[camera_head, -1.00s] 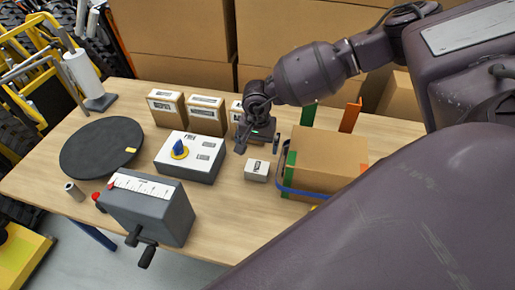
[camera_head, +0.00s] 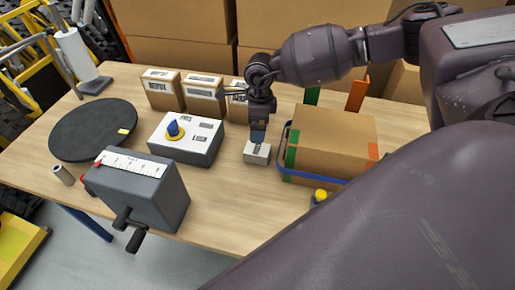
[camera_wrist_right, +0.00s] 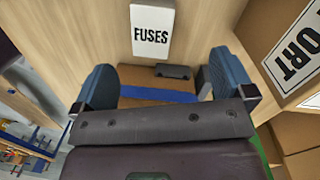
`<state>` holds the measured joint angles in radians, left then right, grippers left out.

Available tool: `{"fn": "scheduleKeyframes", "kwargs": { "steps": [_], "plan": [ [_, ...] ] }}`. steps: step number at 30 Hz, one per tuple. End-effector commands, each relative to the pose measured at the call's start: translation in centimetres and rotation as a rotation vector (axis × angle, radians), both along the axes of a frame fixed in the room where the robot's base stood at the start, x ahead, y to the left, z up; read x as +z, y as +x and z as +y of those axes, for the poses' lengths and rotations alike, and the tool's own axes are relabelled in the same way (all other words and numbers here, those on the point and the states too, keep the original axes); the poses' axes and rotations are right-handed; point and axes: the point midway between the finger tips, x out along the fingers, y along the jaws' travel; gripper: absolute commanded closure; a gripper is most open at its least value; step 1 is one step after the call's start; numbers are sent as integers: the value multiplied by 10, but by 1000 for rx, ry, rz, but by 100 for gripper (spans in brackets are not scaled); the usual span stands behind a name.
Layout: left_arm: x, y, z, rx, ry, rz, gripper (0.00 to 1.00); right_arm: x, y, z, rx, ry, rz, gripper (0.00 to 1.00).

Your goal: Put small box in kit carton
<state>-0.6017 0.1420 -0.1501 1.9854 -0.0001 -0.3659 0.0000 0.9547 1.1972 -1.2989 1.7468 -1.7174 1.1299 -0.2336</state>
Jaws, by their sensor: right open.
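The small box (camera_head: 257,153) is white with a dark label and sits on the table left of the kit carton. In the right wrist view a white box marked FUSES (camera_wrist_right: 152,28) lies beyond the fingertips and looks like the same box. My right gripper (camera_head: 258,133) is just above and behind the small box; its blue-grey fingers are apart and empty in the wrist view (camera_wrist_right: 163,64). Contact with the box cannot be told. The kit carton (camera_head: 335,130) is brown with green and orange patches and a blue band in front. My left gripper is not in view.
A white-topped grey box with a blue knob (camera_head: 187,138) stands left of the small box. A grey crank box (camera_head: 145,195) is at the front, a black disc (camera_head: 92,130) at the left. Several labelled cartons (camera_head: 161,90) stand behind. A yellow knob (camera_head: 320,195) is before the carton.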

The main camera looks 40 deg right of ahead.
Motion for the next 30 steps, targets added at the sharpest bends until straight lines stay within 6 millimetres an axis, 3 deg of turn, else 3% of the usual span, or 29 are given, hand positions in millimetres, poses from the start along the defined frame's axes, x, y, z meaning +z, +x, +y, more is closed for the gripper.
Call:
{"fn": "scheduleKeyframes", "kwargs": {
  "steps": [21, 30],
  "plan": [
    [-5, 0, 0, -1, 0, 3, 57, 14, 3, -2, -1349, -31, 167, 0],
    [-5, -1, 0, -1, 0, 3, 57, 14, 0, -3, -1764, -70, 205, 0]
  ]
}}
